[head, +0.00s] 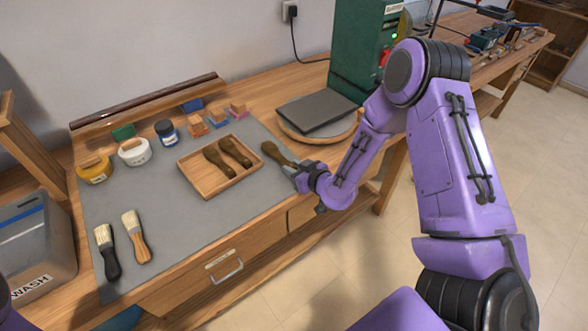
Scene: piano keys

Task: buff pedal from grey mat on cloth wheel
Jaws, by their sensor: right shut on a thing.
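My right gripper (294,171) is shut on the near end of a brownish, tarnished pedal (274,152) at the right edge of the grey mat (190,225). Whether the pedal touches the mat is hard to tell. Two similar pedals, one left (216,160) and one right (236,151), lie in a wooden tray (192,180) on the mat. A green machine (357,45) stands at the back of the bench. A pale round part (405,22) shows beside it, perhaps the cloth wheel, largely hidden behind my right arm. My left gripper is not in view.
A dark flat slab (316,110) rests on a round wooden board right of the mat. Jars, small coloured blocks and two brushes (135,236) stand or lie on the mat's left and back. A grey wash bin (35,240) is at far left.

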